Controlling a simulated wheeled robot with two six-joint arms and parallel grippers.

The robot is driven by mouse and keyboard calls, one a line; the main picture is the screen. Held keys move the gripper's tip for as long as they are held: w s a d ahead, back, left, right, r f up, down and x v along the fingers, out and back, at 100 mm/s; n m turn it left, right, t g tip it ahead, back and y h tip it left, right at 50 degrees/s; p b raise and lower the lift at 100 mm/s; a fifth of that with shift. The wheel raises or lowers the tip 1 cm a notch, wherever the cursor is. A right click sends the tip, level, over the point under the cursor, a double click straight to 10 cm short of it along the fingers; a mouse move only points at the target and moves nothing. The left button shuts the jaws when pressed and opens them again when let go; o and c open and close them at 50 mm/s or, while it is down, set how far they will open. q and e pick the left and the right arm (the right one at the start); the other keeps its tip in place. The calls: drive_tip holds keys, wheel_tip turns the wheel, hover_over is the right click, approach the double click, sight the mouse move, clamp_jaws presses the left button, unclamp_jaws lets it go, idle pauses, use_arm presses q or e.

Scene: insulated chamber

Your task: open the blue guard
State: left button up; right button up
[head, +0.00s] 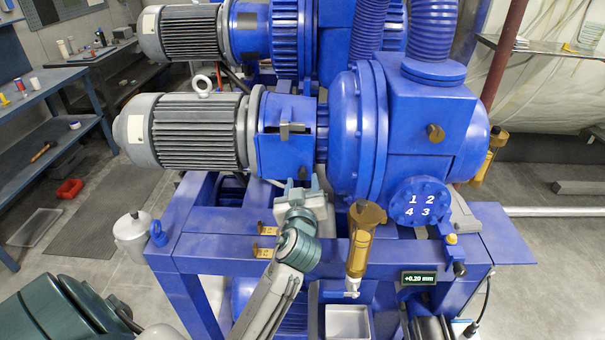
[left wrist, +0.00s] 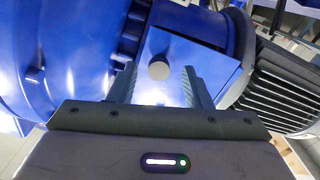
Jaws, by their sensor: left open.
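The blue guard (head: 277,157) is a box-like cover between the grey motor and the large blue pump casing. It looks closed, with a dark slot and a small grey-brown handle (head: 292,128) near its upper part. My left gripper (head: 304,187) is just in front of and below the guard. In the left wrist view, the guard's flat blue face (left wrist: 200,62) lies beyond the open fingers (left wrist: 160,82). A round grey knob (left wrist: 159,69) shows between them; I cannot tell whether anything touches. My right gripper is out of view.
The grey motor (head: 188,133) is left of the guard and the blue pump casing (head: 350,135) is right. A blue frame beam (head: 215,254) runs below. A yellow cylinder (head: 360,240) hangs right of my left arm. A second motor (head: 185,33) stands behind.

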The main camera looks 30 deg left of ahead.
use_arm(q)
drive_tip(key=shift+x, duration=0.8)
drive_tip(key=shift+w+a, duration=0.1)
drive_tip(key=shift+w, duration=0.1)
clamp_jaws()
